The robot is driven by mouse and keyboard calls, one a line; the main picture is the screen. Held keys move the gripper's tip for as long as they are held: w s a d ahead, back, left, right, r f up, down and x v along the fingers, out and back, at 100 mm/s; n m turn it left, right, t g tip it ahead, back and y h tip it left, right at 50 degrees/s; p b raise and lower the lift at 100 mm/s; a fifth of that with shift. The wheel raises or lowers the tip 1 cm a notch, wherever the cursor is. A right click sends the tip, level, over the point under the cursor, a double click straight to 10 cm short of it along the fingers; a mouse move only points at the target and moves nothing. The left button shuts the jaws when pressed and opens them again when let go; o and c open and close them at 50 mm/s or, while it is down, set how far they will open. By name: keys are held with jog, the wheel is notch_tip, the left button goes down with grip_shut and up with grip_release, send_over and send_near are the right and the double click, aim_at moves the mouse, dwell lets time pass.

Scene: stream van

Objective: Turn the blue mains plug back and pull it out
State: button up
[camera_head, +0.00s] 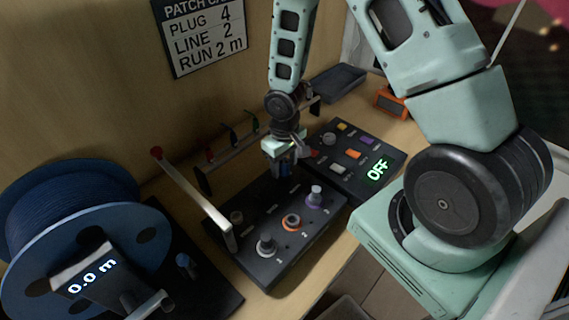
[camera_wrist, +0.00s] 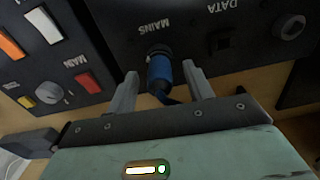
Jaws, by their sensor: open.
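The blue mains plug (camera_wrist: 160,74) sits in the socket marked MAINS on the black panel, seen in the wrist view. A dark cable shows at its lower end. My gripper (camera_wrist: 163,80) is open, with one finger on each side of the plug; whether either finger touches it I cannot tell. In the head view my gripper (camera_head: 290,160) is at the back of the black socket box (camera_head: 262,256), and it mostly hides the plug there. The wrist view also shows the word DATA beside a square socket (camera_wrist: 222,41).
A blue cable reel (camera_head: 75,215) reading 0.0 m is at left. A white-armed lever (camera_head: 190,195) stands near the socket box. An orange device (camera_head: 390,102) sits behind.

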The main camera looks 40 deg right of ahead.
jog(key=shift+f, duration=0.35)
grip_shut()
jog(key=shift+m, duration=1.6)
jog(key=shift+m+b, duration=0.35)
jog(key=shift+m, duration=1.25)
jog(key=shift+m, duration=0.9)
